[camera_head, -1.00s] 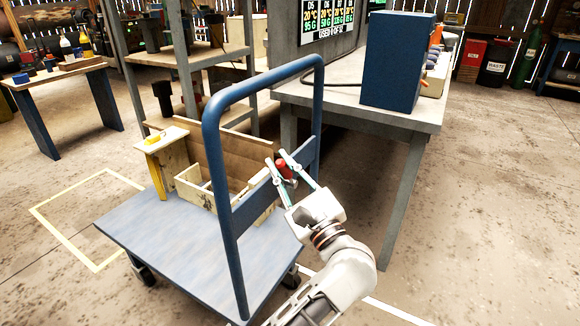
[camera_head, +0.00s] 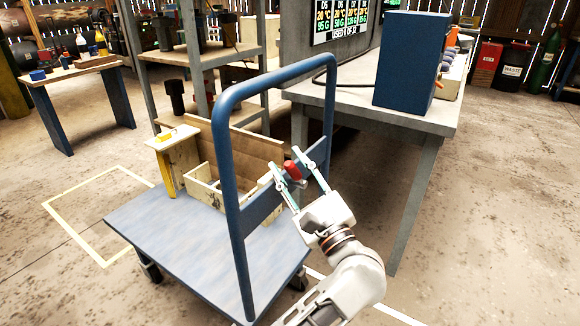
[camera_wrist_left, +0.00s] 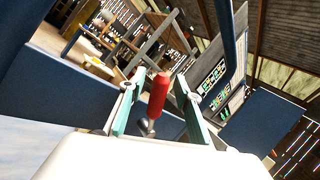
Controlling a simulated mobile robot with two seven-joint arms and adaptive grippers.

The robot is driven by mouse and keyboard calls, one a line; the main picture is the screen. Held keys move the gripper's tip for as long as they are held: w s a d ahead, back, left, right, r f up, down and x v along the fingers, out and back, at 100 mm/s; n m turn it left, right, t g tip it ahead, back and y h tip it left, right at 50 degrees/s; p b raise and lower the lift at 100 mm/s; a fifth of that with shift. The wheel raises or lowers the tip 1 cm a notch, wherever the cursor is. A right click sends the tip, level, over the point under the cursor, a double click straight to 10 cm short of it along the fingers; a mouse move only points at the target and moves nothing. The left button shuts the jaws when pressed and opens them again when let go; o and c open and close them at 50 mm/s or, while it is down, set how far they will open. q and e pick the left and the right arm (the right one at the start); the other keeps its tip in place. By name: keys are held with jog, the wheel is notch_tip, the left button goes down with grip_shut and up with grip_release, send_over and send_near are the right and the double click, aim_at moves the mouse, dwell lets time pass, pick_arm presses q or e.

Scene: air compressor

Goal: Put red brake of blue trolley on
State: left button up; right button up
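The blue trolley (camera_head: 180,238) stands at the centre left in the head view, with its tall tube handle on the right side. The red brake (camera_head: 291,168) is a small red grip on a dark stem at the handle's crossbar. In the left wrist view the red brake (camera_wrist_left: 158,97) stands upright between the fingers. My left gripper (camera_head: 285,160) is open, with one finger on each side of the red grip. In the left wrist view gaps show between the grip and both fingers (camera_wrist_left: 155,86). My right gripper is out of view.
A wooden box (camera_head: 205,190) and planks sit on the trolley deck. A workbench (camera_head: 425,118) with a blue cabinet (camera_head: 404,60) stands behind and right of the trolley. A shelf rack (camera_head: 200,60) is behind it. The floor at right is clear.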

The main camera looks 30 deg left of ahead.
pick_arm(q)
jog(key=v, duration=0.7)
jog(key=shift+s+d, duration=0.2)
jog(key=shift+d, duration=0.05)
jog(key=shift+f, duration=0.1)
